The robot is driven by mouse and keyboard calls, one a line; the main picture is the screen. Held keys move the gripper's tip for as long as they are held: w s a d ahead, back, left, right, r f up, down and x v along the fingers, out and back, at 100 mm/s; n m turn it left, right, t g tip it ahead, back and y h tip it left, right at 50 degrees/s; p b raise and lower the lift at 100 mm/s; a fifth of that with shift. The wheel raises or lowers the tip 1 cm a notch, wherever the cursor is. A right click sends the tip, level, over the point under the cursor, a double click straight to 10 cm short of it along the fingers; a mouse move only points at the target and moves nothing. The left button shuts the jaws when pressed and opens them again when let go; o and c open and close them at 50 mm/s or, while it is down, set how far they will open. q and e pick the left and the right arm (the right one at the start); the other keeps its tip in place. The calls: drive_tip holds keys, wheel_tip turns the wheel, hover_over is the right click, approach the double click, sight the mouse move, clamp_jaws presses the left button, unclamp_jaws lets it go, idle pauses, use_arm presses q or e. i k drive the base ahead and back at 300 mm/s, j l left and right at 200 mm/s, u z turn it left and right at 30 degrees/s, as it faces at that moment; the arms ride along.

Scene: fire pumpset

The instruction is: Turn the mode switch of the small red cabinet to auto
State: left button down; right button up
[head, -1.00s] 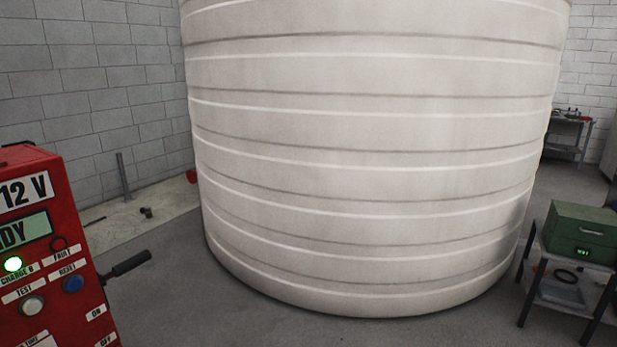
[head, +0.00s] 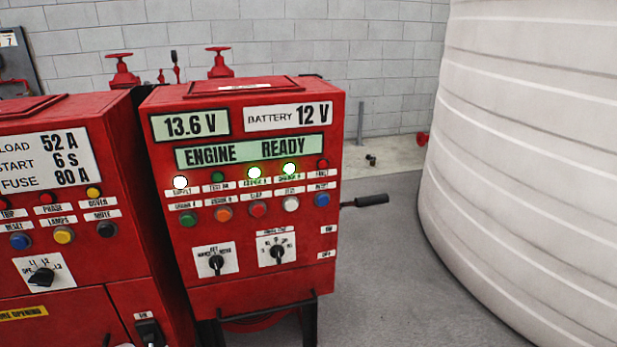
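The small red cabinet (head: 240,290) stands near the picture's middle, with its front facing me. Its display (head: 254,151) reads "ENGINE READY". Low on its front are two black rotary switches on white plates: a left one (head: 216,263) and a right one (head: 277,250). The knob of the left switch looks about upright, and the right one's looks close to upright too. The lettering on both plates is too small to read surely, so I cannot tell which position either points to. Neither of my grippers is in view.
A larger red cabinet (head: 75,215) stands close at the left, with its own black rotary switch (head: 42,276). A black-handled lever (head: 370,200) sticks out of the small cabinet's right side. A big white tank (head: 540,150) fills the right. Grey floor (head: 400,270) between them is clear.

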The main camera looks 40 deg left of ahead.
sight(216, 262)
drive_tip(key=u, duration=1.7)
